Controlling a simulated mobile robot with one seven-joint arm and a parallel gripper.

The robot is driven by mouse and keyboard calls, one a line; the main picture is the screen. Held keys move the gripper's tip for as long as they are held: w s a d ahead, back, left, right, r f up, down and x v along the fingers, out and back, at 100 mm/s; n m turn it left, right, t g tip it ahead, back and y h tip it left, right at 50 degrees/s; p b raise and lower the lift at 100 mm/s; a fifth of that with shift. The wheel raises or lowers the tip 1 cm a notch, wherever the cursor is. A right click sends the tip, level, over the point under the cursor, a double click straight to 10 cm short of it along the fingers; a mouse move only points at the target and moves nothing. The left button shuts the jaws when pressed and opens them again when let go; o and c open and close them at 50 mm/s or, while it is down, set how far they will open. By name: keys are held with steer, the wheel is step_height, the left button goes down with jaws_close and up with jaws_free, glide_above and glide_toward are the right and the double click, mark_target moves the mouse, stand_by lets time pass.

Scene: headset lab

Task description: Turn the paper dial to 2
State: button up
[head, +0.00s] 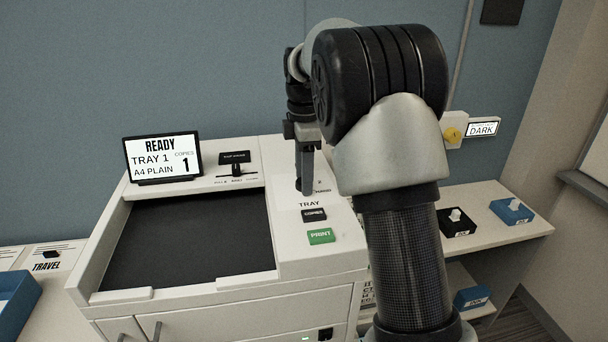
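The copier (318,263) stands in the middle of the head view. Its right-hand panel carries the word TRAY, with a partly visible "2" and other small lettering around my fingertips. The paper dial seems to be there, but my gripper hides most or all of it, so I cannot read its setting. My gripper (304,187) points down over that spot, its fingertips at or just above the panel. I see it edge-on, so I cannot tell its opening or contact. The display (162,157) reads READY, TRAY 1, A4 PLAIN, COPIES 1.
A black COPIES button (313,215) and a green PRINT button (320,236) sit just in front of the TRAY label. A slider (236,170) is at the back. A yellow knob (453,135) is on the wall beside a DARK sign (482,129). A shelf (500,240) stands right.

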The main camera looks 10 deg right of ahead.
steer(key=c, duration=0.9)
steer(key=shift+o, duration=0.2)
steer(key=shift+r+m+p, duration=0.1)
steer(key=shift+m+p, duration=0.2)
steer(key=shift+m, duration=0.1)
steer(key=shift+m+p, duration=0.45)
steer(key=shift+m, duration=0.15)
steer(key=m+p, duration=0.1)
steer(key=m, duration=0.2)
steer(key=shift+r+p, duration=0.1)
steer(key=shift+p, duration=0.3)
steer(key=m+p, duration=0.2)
steer(key=m, duration=0.4)
steer(key=shift+m, duration=0.3)
steer(key=o, duration=1)
